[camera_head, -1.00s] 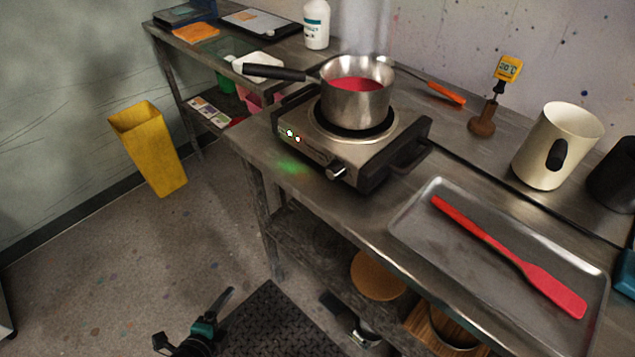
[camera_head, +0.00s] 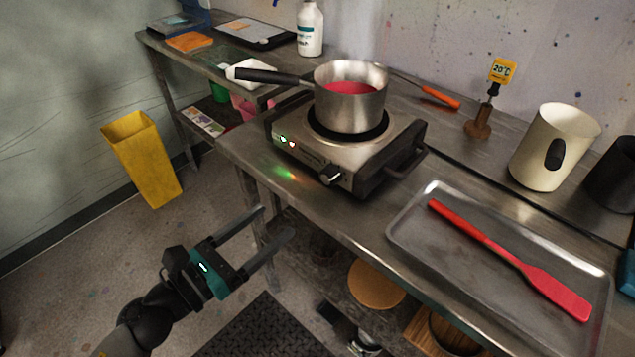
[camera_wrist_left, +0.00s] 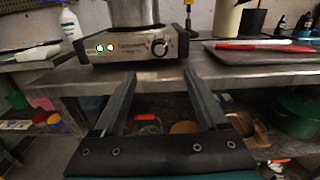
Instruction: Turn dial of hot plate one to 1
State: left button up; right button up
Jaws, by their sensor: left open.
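The hot plate (camera_head: 309,155) stands on the steel bench with a steel pot (camera_head: 350,100) of red liquid on its burner. Its dial (camera_head: 331,174) is on the front face, at the right end, and also shows in the left wrist view (camera_wrist_left: 159,47). The number it points to is too small to read. Green and red lights (camera_head: 288,141) glow at the left of the front face. My left gripper (camera_head: 277,221) is open and empty, in front of the bench, below and left of the dial and apart from it. My right gripper is out of view.
A steel tray (camera_head: 410,235) with a red spatula (camera_head: 510,260) lies right of the hot plate. The pot's black handle (camera_head: 272,77) sticks out to the left. A yellow bin (camera_head: 145,160) stands on the floor at left.

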pick_arm(q)
send_near(326, 180)
jog(key=p+x, duration=0.1)
jog(key=x, duration=0.6)
jog(key=shift+a+p, duration=0.1)
jog(key=shift+p, duration=0.2)
jog(key=shift+w+d, duration=0.35)
jog(key=shift+w, duration=0.1)
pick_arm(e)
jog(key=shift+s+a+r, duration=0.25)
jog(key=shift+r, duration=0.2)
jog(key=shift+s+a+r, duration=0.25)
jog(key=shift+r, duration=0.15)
pick_arm(q)
jog(key=shift+c, duration=0.2)
grip_shut()
